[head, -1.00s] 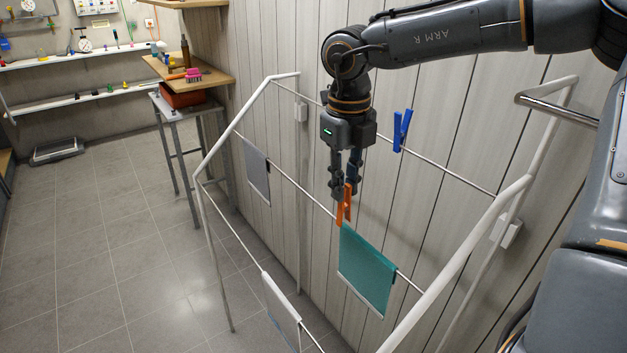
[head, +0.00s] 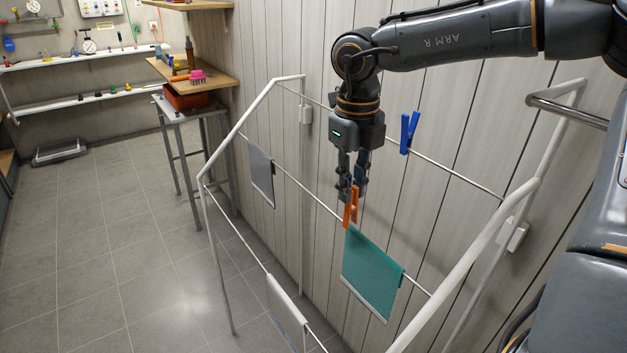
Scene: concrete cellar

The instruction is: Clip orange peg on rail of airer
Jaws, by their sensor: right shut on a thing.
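The orange peg (head: 351,207) is upright between the fingertips of my right gripper (head: 352,190), which is shut on it. The white airer (head: 228,136) has several thin rails. The peg's lower end is at the middle rail (head: 312,194), just left of the teal cloth's top edge. I cannot tell whether its jaws straddle the rail or are in front of it. The teal cloth (head: 371,272) hangs over that rail. A blue peg (head: 408,132) is clipped on the back rail. My left gripper is out of view.
A grey cloth (head: 261,174) hangs farther left on the middle rail, and a white cloth (head: 287,310) on the front rail. The panelled wall (head: 450,130) is close behind the airer. A wooden shelf (head: 190,72) and a small table (head: 185,112) stand at the back left.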

